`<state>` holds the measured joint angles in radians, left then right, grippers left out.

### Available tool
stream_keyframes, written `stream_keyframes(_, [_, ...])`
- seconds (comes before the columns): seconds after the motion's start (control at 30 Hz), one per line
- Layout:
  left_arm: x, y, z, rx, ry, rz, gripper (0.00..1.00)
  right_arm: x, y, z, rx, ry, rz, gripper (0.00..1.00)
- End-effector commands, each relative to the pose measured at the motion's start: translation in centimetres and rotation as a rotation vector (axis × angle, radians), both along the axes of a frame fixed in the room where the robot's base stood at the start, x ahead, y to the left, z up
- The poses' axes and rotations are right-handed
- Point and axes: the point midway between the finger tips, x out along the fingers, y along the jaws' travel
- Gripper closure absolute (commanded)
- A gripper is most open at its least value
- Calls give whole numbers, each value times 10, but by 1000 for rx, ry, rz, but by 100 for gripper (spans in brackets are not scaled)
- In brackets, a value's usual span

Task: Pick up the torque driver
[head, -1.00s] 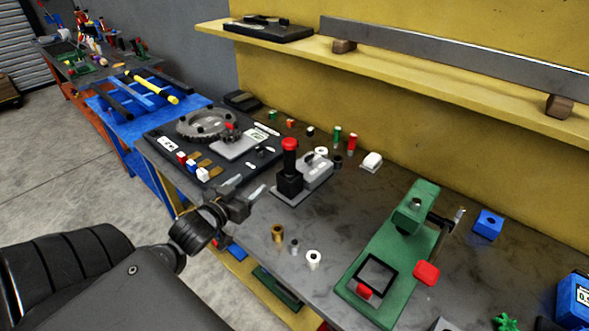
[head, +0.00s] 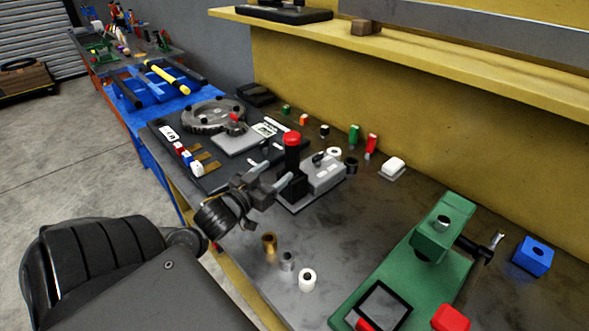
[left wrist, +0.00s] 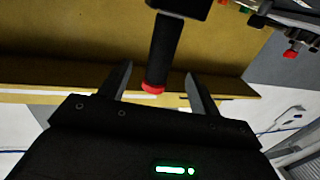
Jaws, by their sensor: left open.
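The torque driver (head: 292,154) appears to be the upright black handle with a red cap, standing in a black block on a grey base. My left gripper (head: 281,178) is open beside it, with its fingers pointing toward the handle's lower part. In the left wrist view the black handle (left wrist: 164,50) with its red end shows between the two spread fingers (left wrist: 160,82), and I see no clear contact. The driver's lower end is hidden in its holder. My right gripper is not in view.
A grey block (head: 322,175) adjoins the driver's holder. A black board with a round gear fixture (head: 212,115) lies to the left. Small bushings (head: 307,279) stand at the front, and a green press (head: 425,262) is at right. A yellow shelf (head: 420,55) runs above the back.

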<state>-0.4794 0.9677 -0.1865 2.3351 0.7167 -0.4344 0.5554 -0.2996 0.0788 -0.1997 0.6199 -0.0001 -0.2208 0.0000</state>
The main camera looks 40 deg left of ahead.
Motion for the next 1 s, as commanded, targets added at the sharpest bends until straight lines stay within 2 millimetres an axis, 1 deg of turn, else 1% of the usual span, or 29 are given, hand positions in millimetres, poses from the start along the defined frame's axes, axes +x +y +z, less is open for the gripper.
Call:
stream_keyframes(0.17, [25, 3, 4, 3, -5, 2, 37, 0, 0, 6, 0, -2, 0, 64])
stream_keyframes(0.3, [42, 5, 3, 1, -3, 1, 37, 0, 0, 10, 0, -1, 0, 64])
stream_keyframes(0.4, [50, 6, 2, 0, -1, 0, 37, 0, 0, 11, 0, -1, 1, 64])
stream_keyframes(0.6, [54, 6, 1, 0, 0, 0, 37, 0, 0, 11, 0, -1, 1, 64])
stream_keyframes(0.67, [58, 7, 2, 1, -1, 1, 37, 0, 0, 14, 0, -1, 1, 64])
stream_keyframes(0.83, [82, 12, 4, 1, -2, 2, 37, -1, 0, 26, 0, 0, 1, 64])
stream_keyframes(1.0, [100, 14, 2, 0, -2, 2, 37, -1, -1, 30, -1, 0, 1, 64])
